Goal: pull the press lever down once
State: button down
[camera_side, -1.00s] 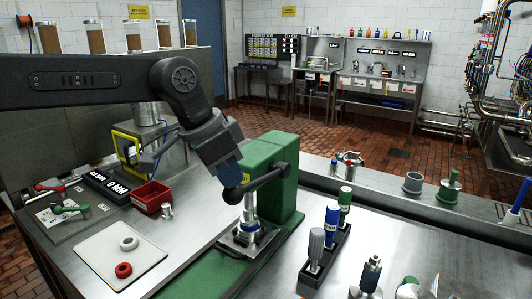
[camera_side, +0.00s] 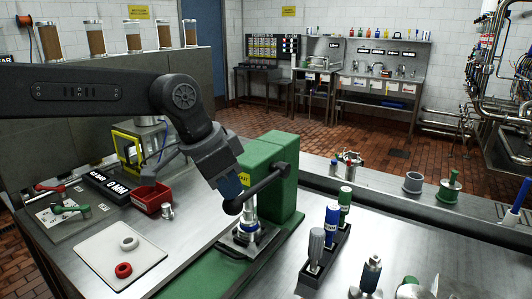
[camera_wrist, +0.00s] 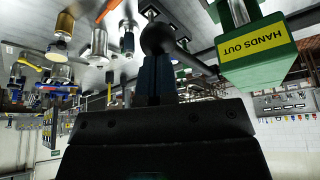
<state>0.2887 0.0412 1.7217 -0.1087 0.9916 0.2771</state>
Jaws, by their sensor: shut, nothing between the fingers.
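The green press (camera_side: 276,165) stands on the bench with its black lever (camera_side: 263,184) sloping down to the left. The lever ends in a round black knob (camera_side: 232,206). My gripper (camera_side: 229,188) is shut and empty, with its blue fingers just above the knob, pointing down; they appear to touch it. In the wrist view the shut fingers (camera_wrist: 155,78) meet the dark knob (camera_wrist: 157,38), and the press (camera_wrist: 255,55) shows upside down with a yellow "HANDS OUT" label. The fingertips are partly hidden by the knob there.
A rack of handled tools (camera_side: 326,248) stands right of the press. A red bin (camera_side: 151,198) and a pale board (camera_side: 115,258) with a red and a white ring lie to the left. Loose metal fittings (camera_side: 371,274) stand at the front right.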

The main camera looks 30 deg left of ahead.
jog(key=shift+f, duration=1.35)
notch_tip(320, 180, up, 17)
jog(key=s, duration=0.3)
dwell(1.2)
jog(key=s+a+f+n+y, duration=0.1)
jog(key=s+a+f+n, duration=0.2)
jog(key=s+a+f, duration=0.3)
jog(key=s+a+f+n+t+y, duration=0.1)
jog(key=s+a+f+n, duration=0.2)
jog(key=s+a+f, duration=0.4)
notch_tip(320, 180, down, 7)
jog(key=s, duration=0.2)
jog(key=shift+s+a+f+t, duration=0.15)
jog(key=shift+s+a+t, duration=0.15)
jog(key=shift+s, duration=0.1)
